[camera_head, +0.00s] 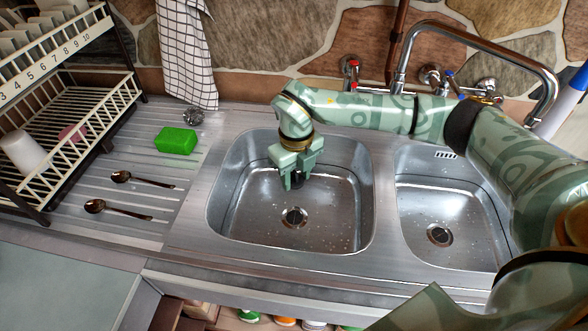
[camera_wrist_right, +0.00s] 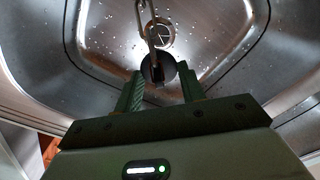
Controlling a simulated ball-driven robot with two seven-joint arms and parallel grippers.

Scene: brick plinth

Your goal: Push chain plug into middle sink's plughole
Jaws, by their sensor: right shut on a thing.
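My right gripper (camera_head: 293,182) hangs over the back part of the larger steel sink (camera_head: 240,215), pointing down. It is shut on a dark round plug (camera_wrist_right: 171,72), seen between the fingers in the right wrist view, where the gripper (camera_wrist_right: 160,88) shows from behind. A metal chain link (camera_wrist_right: 147,28) rises from the plug. The sink's plughole (camera_head: 294,217) lies in front of the gripper in the head view, apart from the plug; it also shows in the right wrist view (camera_wrist_right: 162,34). In the head view the plug is mostly hidden by the fingers. My left gripper is not in view.
A second sink (camera_head: 455,185) with its own plughole (camera_head: 439,235) lies to the right, under my right arm. A curved tap (camera_head: 480,41) stands behind it. A green sponge (camera_head: 176,140), two spoons (camera_head: 128,209) and a dish rack (camera_head: 70,140) are on the left drainer.

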